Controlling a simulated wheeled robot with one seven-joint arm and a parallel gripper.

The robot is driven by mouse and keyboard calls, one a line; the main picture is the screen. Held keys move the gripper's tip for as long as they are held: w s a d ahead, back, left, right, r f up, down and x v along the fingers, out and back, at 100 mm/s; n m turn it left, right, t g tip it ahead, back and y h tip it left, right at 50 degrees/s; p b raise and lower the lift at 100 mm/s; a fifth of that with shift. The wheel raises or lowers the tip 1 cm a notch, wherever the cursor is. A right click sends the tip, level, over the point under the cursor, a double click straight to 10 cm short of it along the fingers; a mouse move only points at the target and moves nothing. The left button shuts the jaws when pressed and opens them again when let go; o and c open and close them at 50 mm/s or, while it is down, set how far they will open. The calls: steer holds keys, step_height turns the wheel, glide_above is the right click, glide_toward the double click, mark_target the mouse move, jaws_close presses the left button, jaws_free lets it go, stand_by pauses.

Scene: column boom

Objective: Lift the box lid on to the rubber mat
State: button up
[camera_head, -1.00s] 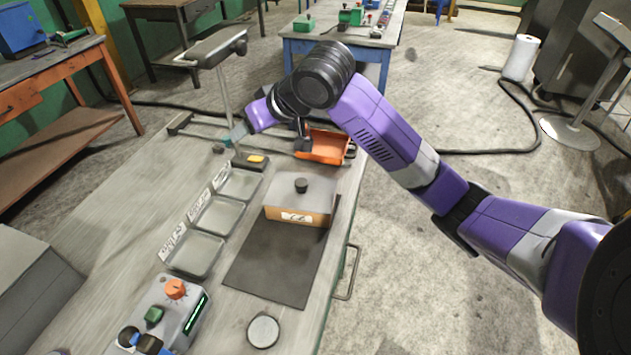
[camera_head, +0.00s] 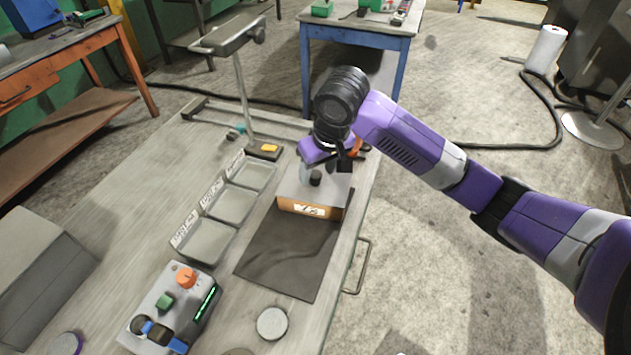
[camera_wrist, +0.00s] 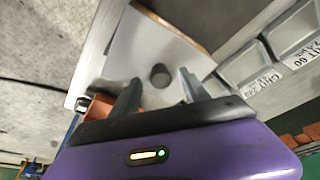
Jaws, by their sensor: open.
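The box lid (camera_head: 330,196) is a flat grey plate with a dark round knob (camera_head: 315,178). It lies on a brown box (camera_head: 298,207) with a white label. The dark rubber mat (camera_head: 285,255) lies bare in front of the box. My gripper (camera_head: 310,172) is behind and above the knob, with its fingers partly hidden by the wrist. In the wrist view, its two fingers (camera_wrist: 158,92) are apart, with the lid (camera_wrist: 140,50) beyond them and the knob (camera_wrist: 160,76) between and just past their tips. Nothing is held.
Several shallow grey trays (camera_head: 205,240) with labels stand left of the mat. A control box (camera_head: 170,312) and a round disc (camera_head: 272,323) are at the front. A lamp-like stand (camera_head: 243,95) rises behind the trays. An orange bin shows in the wrist view (camera_wrist: 102,107).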

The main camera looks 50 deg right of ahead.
steer(key=shift+x, duration=0.95)
jaws_close()
steer(key=shift+r, duration=0.2)
